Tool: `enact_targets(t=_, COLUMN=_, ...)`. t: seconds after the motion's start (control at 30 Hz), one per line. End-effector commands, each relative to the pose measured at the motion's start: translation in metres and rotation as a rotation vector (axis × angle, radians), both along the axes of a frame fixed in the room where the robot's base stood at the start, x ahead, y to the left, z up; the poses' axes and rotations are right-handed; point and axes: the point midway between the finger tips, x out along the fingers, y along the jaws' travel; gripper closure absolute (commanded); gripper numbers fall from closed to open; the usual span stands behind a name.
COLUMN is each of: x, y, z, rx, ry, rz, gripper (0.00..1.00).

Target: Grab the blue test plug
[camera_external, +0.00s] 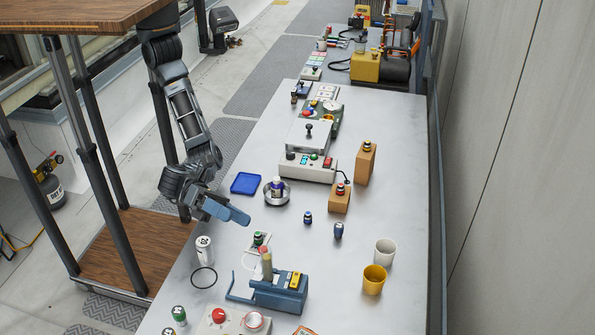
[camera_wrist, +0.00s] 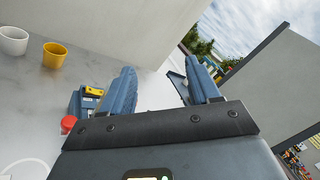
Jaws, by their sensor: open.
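Two small blue plug-like pieces stand on the grey table (camera_external: 375,160): one with a dark band (camera_external: 308,217), and a darker blue one (camera_external: 338,231) just to its right. A third piece with a blue-purple body (camera_external: 278,184) stands in a round metal dish (camera_external: 277,197). I cannot tell for sure which is the blue test plug. My gripper (camera_external: 238,215) has blue fingers and is left of all three, above the table's left side. In the wrist view my gripper (camera_wrist: 162,84) is open with nothing between the fingers; no blue plug is clearly visible there.
A blue device with a yellow block (camera_external: 290,290) and a tan upright stands below my gripper. A white cup (camera_external: 385,251) and yellow cup (camera_external: 374,279) stand at the right. A white canister (camera_external: 204,249), blue tray (camera_external: 246,184) and wooden blocks (camera_external: 365,165) are nearby.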

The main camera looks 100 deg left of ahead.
Motion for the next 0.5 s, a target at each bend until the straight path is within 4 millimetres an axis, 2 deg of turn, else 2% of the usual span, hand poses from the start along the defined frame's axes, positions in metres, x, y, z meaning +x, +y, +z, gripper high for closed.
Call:
enact_targets(t=0.03, x=0.017, y=0.012, z=-0.016, rx=0.055, ry=0.014, rz=0.047, gripper=0.39)
enact_targets(t=0.17, x=0.058, y=0.049, z=-0.055, rx=0.211, ry=0.057, rz=0.162, gripper=0.39)
enact_targets(t=0.23, x=0.081, y=0.074, z=-0.079, rx=0.308, ry=0.089, rz=0.229, gripper=0.39)
enact_targets(t=0.37, x=0.122, y=0.132, z=-0.129, rx=0.514, ry=0.175, rz=0.356, gripper=0.39)
enact_targets(t=0.4, x=0.132, y=0.151, z=-0.144, rx=0.580, ry=0.208, rz=0.391, gripper=0.39)
enact_targets(t=0.5, x=0.151, y=0.194, z=-0.178, rx=0.725, ry=0.285, rz=0.460, gripper=0.39)
